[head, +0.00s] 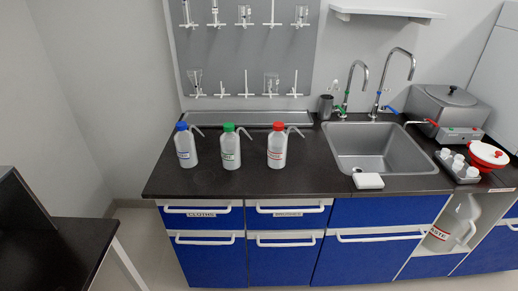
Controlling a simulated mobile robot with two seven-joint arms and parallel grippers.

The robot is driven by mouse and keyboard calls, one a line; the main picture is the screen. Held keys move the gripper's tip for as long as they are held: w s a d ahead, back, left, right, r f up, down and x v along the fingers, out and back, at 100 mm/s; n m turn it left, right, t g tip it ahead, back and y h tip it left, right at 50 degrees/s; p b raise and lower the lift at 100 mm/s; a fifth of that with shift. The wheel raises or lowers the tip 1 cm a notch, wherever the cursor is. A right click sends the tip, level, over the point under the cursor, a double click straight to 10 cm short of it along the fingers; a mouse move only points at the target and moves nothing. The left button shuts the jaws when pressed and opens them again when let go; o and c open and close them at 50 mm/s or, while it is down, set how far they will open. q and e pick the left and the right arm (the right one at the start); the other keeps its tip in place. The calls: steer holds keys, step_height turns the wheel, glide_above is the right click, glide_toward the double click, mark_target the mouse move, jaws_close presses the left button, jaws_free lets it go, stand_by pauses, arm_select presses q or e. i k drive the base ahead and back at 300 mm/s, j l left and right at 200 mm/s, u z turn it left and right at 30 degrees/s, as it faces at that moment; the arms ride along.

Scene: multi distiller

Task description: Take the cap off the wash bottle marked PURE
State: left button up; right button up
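Three white wash bottles with bent spouts stand upright in a row on the dark counter in the head view. The left one has a blue cap (181,126) on its body (186,153). The middle one has a green cap (228,127) on its body (231,155). The right one has a red cap (278,126) on its body (276,154). Each body bears a small label, too small to read, so I cannot tell which is marked PURE. Neither of my grippers shows in this view.
The dark counter (330,184) has free room before the bottles. A sink (372,150) with two tall taps lies to the right, with a white block (368,181) at its front edge. A metal bath (447,105) and a small tray (459,172) stand farther right. A glassware rack (245,65) hangs behind.

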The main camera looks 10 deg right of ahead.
mark_target(230, 142)
steer(key=l+z, duration=0.25)
steer(key=i+l+z, duration=0.2)
steer(key=l, duration=0.25)
steer(key=l+z, duration=0.25)
steer(key=i+l, duration=0.05)
steer(key=l, duration=0.05)
